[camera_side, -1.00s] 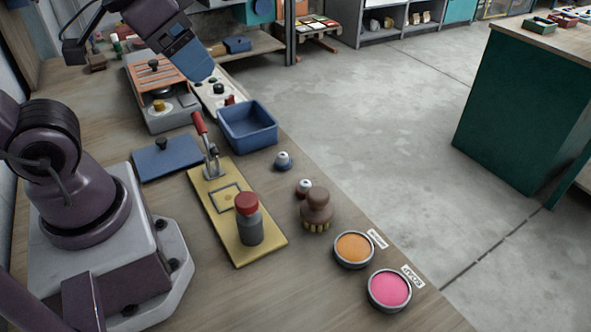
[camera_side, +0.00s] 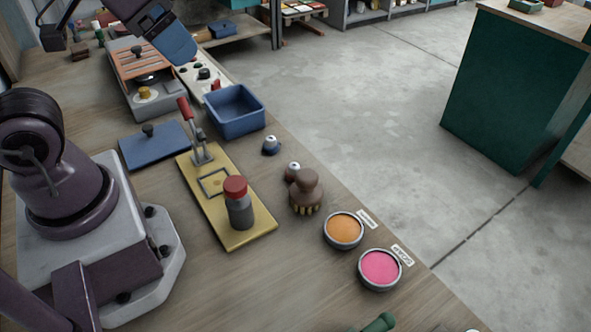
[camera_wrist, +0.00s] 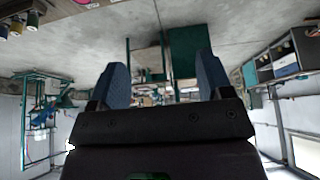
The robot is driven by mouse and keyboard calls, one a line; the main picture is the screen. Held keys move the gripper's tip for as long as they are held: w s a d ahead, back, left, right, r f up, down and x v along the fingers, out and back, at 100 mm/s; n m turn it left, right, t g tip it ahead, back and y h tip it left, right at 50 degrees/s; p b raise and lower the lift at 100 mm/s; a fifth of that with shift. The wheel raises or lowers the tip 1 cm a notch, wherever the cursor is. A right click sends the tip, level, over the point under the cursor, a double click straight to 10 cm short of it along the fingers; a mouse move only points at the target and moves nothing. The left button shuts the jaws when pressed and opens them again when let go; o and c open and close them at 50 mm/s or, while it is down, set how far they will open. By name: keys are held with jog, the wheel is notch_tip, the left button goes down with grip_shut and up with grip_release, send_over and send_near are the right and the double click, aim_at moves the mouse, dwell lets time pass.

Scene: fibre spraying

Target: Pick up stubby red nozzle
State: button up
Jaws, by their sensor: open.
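A small red piece (camera_side: 215,84), likely the stubby red nozzle, stands at the near end of a pale rack (camera_side: 205,92) in the side view. It is too small to make out its shape. Several dark pieces stand on the same rack. My gripper (camera_side: 187,58) is above and to the left of the red piece, over the rack's far end in the picture. Its blue fingers are spread apart with nothing held between them in the wrist view (camera_wrist: 162,78). The red piece cannot be made out in the wrist view, which faces the room.
A blue bin (camera_side: 237,124) stands close to the rack. A grey unit with an orange slatted top (camera_side: 138,60) is to its left. A yellow board (camera_side: 240,238) carries a red-handled clamp (camera_side: 184,108) and a red-capped bottle (camera_side: 238,205). A brown brush (camera_side: 306,190) stands nearby.

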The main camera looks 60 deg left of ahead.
jog(key=shift+w, duration=0.1)
dwell(0.3)
jog(key=n+g+h, duration=0.5)
jog(key=n+h, duration=0.5)
jog(key=n, duration=0.5)
send_over(291, 164)
jog(key=s+a, duration=0.3)
notch_tip(291, 164, down, 22)
jog(key=a+f+n+t+h, duration=0.1)
jog(key=f+n, duration=0.1)
jog(key=f, duration=0.1)
jog(key=f+n+t, duration=0.1)
jog(key=f+n, duration=0.1)
jog(key=f, duration=0.1)
jog(key=w+a+f+n+t+h, duration=0.1)
jog(key=f+n, duration=0.1)
jog(key=f, duration=0.1)
jog(key=shift+a+f+n+t+h, duration=0.15)
jog(key=shift+a+n+t+h, duration=0.15)
jog(key=shift+t, duration=0.1)
jog(key=shift+w+d+f, duration=0.1)
jog(key=shift+d+f, duration=0.05)
jog(key=shift+f, duration=0.05)
jog(key=x, duration=0.7)
jog(key=c, duration=1)
